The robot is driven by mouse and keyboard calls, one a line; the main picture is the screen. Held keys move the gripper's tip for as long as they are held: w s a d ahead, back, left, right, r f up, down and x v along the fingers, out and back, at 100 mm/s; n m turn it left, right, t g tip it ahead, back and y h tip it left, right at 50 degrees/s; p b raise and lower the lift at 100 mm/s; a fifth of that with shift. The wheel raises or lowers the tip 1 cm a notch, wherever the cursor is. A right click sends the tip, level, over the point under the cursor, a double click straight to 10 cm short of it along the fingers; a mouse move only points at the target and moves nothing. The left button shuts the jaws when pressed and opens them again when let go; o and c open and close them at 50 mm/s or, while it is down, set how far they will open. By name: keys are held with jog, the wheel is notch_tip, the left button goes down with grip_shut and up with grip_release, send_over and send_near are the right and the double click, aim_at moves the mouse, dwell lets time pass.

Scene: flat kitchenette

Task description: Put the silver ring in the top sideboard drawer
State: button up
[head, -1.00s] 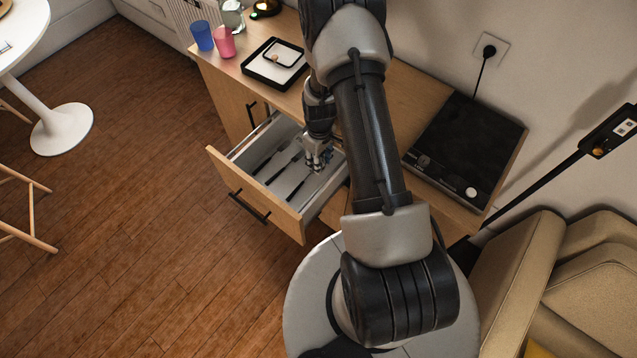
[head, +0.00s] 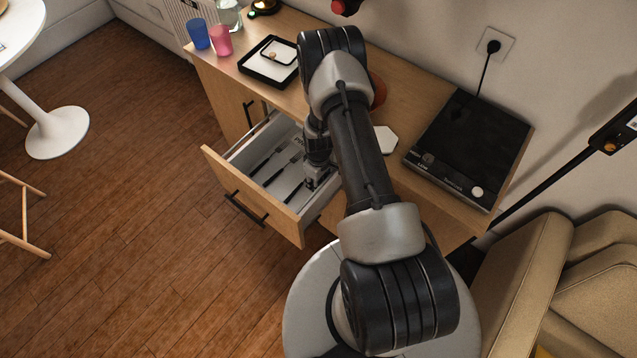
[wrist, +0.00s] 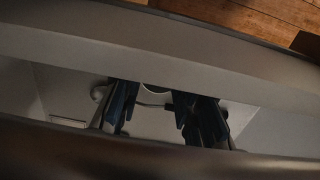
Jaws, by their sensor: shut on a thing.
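The top sideboard drawer (head: 225,182) stands pulled open, with dark cutlery-like pieces lying inside it. My gripper (head: 312,184) points down inside the right part of the drawer. In the wrist view, my two dark fingers (wrist: 160,108) are a little apart, with a thin silver ring (wrist: 152,104) between their tips. The gripper is shut on this ring, low between the drawer walls. The ring is small and mostly hidden by the fingers, and I cannot tell whether it touches the drawer floor. In the head view I cannot make out the ring.
On the sideboard top stand a blue cup (head: 199,34), a pink cup (head: 221,40), a glass jar (head: 229,14), a black tray (head: 268,62) and a black hob (head: 468,150). A white hexagonal piece (head: 385,139) lies behind my arm. A beige armchair (head: 515,270) is at right.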

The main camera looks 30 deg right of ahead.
jog(key=o, duration=0.4)
jog(key=shift+f, duration=0.15)
jog(key=o, duration=0.5)
jog(key=shift+c, duration=0.2)
notch_tip(320, 180, up, 12)
jog(key=p, duration=0.3)
jog(key=shift+r+p, duration=0.25)
jog(key=shift+p, duration=0.1)
